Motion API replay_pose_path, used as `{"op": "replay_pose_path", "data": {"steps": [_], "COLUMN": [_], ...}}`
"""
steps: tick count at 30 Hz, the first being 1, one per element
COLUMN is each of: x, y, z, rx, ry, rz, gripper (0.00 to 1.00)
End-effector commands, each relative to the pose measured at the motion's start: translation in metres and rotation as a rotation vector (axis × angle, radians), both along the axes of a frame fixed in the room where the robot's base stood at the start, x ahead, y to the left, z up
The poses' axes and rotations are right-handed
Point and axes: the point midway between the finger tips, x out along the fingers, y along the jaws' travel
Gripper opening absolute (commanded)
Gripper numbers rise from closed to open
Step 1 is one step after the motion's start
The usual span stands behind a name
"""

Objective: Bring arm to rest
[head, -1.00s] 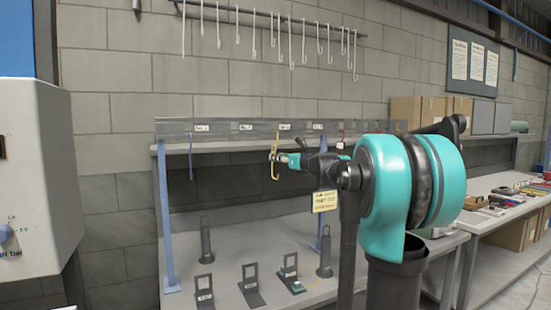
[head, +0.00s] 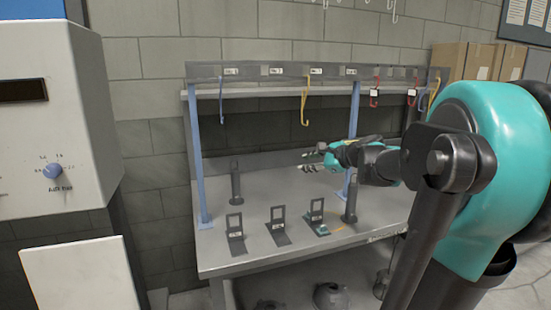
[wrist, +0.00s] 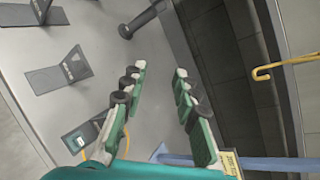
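My gripper (head: 312,161) is beyond the front of the bench, below and just right of a yellow hook (head: 304,106) that hangs from the grey labelled rail (head: 268,71). In the wrist view my gripper (wrist: 160,71) has its two green-padded fingers apart with nothing between them. The yellow hook (wrist: 285,68) shows there at the right, clear of the fingers. My arm reaches in from the right in the head view, with the gripper pointing left above the bench top.
The bench (head: 268,185) carries several small black labelled stands (head: 278,228) and two dark posts (head: 236,182). A blue hook (head: 221,103) and red hooks (head: 374,96) hang from the rail. Blue uprights (head: 201,160) flank the bench. A pale machine (head: 60,130) stands at left.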

Motion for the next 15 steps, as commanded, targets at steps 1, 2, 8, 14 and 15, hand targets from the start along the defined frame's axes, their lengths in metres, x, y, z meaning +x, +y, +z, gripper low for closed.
{"op": "replay_pose_path", "data": {"steps": [1, 2, 8, 14, 15], "x": [-0.019, -0.03, -0.112, -0.199, -0.214], "y": [0.007, 0.01, 0.01, -0.019, -0.026], "z": [-0.029, -0.046, -0.16, -0.253, -0.267], "rx": [-0.123, -0.203, -0.728, -1.203, -1.279], "ry": [-0.017, -0.031, -0.108, -0.159, -0.164], "rz": [0.062, 0.103, 0.422, 0.806, 0.879], "gripper": [0.29, 0.29, 0.29, 0.29, 0.29]}}
